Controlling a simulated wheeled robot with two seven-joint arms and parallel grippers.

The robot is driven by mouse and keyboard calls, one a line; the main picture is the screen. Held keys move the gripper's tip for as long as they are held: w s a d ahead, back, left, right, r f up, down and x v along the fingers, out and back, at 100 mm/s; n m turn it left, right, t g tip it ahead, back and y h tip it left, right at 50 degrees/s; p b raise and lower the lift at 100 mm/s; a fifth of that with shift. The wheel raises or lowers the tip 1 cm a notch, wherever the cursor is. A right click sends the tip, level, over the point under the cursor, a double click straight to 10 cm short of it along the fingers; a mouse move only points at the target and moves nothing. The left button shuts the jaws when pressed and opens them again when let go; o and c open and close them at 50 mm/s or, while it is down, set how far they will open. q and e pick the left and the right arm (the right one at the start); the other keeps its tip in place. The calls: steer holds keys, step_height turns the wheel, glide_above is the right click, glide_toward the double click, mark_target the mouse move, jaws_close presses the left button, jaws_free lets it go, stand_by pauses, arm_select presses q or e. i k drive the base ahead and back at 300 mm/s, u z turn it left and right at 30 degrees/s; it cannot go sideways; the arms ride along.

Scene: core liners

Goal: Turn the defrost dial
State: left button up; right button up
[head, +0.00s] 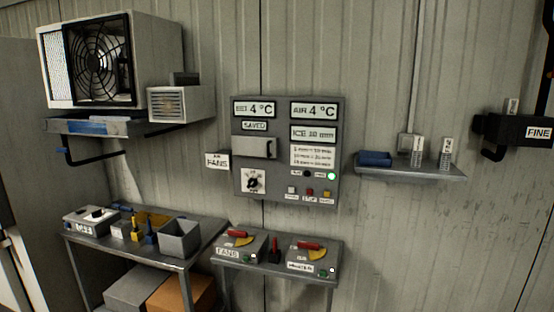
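The grey control panel (288,150) is mounted on the ribbed wall in the middle of the head view. Its dial (253,181) is a black knob on a white scale plate at the panel's lower left. Which mark the knob points to is too small to tell. The panel's displays read "4 °C" twice and "ICE 10 mm", with a "SAVED" label below the left one. A green light (331,176) is lit at the lower right, above several small buttons. Neither of my grippers shows in this view.
A fan unit (162,60) hangs at upper left above a tray (90,126). A bench (190,259) with boxes and tools stands below it. A small table (280,278) with two red-handled switch boxes stands under the panel. A shelf (410,173) is to the right, near a "FINE" box (520,130).

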mark_target(252, 182)
steer(key=u, duration=0.65)
steer(key=i, duration=0.55)
steer(key=u, duration=0.9)
steer(key=i, duration=0.75)
steer(key=z, duration=0.15)
